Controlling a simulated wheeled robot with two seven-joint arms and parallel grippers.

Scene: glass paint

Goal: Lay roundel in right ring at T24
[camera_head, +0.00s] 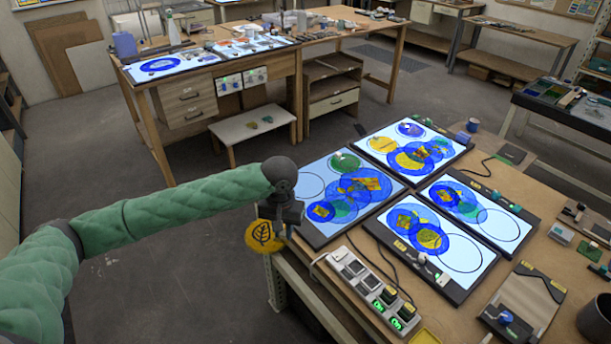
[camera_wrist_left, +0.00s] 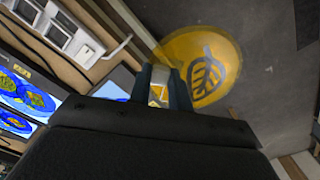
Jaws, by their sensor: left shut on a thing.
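My left gripper (camera_head: 273,222) is shut on an amber roundel (camera_head: 263,236) with a dark leaf drawing and holds it in the air, off the left edge of the workbench. In the left wrist view the amber roundel (camera_wrist_left: 205,68) hangs tilted between the fingertips (camera_wrist_left: 172,95), with floor behind it. Several lit panels lie on the bench. The front panel (camera_head: 461,254) and the right panel (camera_head: 503,226) each have a bare ring at the right. The left panel (camera_head: 311,187) has a bare ring at the left. I cannot read which panel is T24. My right gripper is not in view.
A switch box (camera_head: 370,287) with cables stands at the bench's front left edge. A clipboard-like board (camera_head: 528,300) and a dark cup (camera_head: 596,318) are at the front right. Blue, green and yellow discs cover parts of the panels. A second bench (camera_head: 225,75) stands behind.

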